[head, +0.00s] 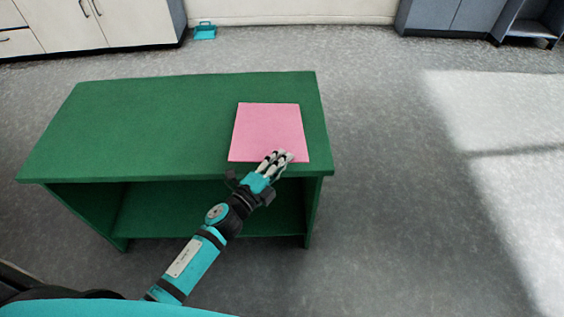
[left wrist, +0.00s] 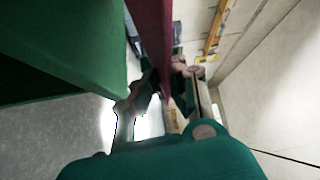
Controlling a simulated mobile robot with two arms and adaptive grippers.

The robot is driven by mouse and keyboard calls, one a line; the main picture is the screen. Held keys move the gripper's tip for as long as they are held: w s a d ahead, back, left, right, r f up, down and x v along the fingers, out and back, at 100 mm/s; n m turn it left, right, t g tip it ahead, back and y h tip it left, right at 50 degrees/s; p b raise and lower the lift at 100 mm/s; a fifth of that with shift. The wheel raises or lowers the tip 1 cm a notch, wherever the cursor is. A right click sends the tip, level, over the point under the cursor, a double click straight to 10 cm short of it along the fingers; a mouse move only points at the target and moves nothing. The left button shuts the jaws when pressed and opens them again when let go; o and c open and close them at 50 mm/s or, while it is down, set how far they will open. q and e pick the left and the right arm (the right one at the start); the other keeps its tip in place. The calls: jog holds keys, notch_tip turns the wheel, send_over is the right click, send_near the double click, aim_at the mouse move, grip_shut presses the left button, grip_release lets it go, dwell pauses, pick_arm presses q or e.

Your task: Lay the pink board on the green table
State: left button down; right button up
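The pink board (head: 268,130) is a flat, nearly square sheet over the right part of the green table's top (head: 150,120). It looks level; I cannot tell whether it rests on the top or is held just above it. My left gripper (head: 276,158) is at the board's near edge, its fingers closed around that edge. In the left wrist view the board (left wrist: 152,35) shows edge-on as a dark pink strip running between the fingers, beside the green table (left wrist: 60,45). My right gripper is not in view.
The left part of the tabletop is bare, with an open shelf below. Grey floor (head: 400,200) is clear to the right. White cabinets (head: 100,25), a small teal item (head: 205,32) and grey cabinets (head: 450,15) stand far back along the wall.

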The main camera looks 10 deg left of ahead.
pick_arm(q)
jog(key=shift+w+a+f+b, duration=0.1)
jog(key=shift+w+f+b, duration=0.3)
jog(key=shift+f+b, duration=0.25)
jog(key=shift+w+a+f+b, duration=0.1)
jog(key=shift+w+f+b, duration=0.3)
jog(key=shift+f+b, duration=0.25)
jog(key=shift+f, duration=0.1)
jog(key=c, duration=1.4)
grip_release()
jog(key=o, duration=0.8)
jog(key=shift+c, duration=0.2)
jog(key=shift+f, duration=0.15)
